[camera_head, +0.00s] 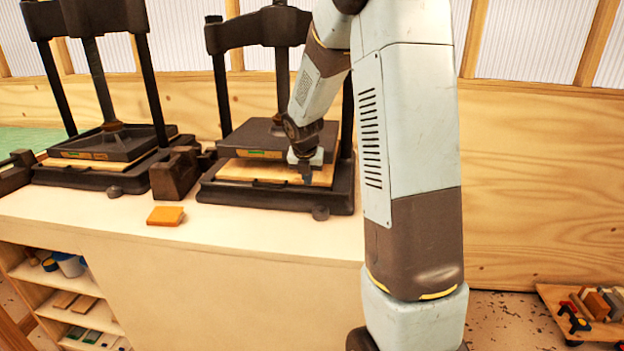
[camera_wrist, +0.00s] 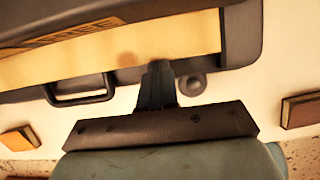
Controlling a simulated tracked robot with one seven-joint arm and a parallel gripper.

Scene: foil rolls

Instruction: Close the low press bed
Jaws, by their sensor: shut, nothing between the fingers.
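The right press (camera_head: 272,138) has a dark upper plate above a bed with a pale wooden board (camera_head: 240,171). The board's front part shows beyond the plate's front edge. A dark bar handle (camera_head: 272,183) is on the bed's front; it also shows in the wrist view (camera_wrist: 80,100), left of my fingers. My gripper (camera_head: 306,178) is shut and empty at the front of this bed, right of the handle. In the wrist view its fingers (camera_wrist: 158,70) reach the board's front edge; I cannot tell whether they touch it.
A second press (camera_head: 108,146) stands to the left, with a dark block (camera_head: 174,174) between them. An orange block (camera_head: 165,216) lies on the pale bench top (camera_head: 110,212). A round knob (camera_head: 320,213) sits at the right press's front. A low cart (camera_head: 596,310) is at the lower right.

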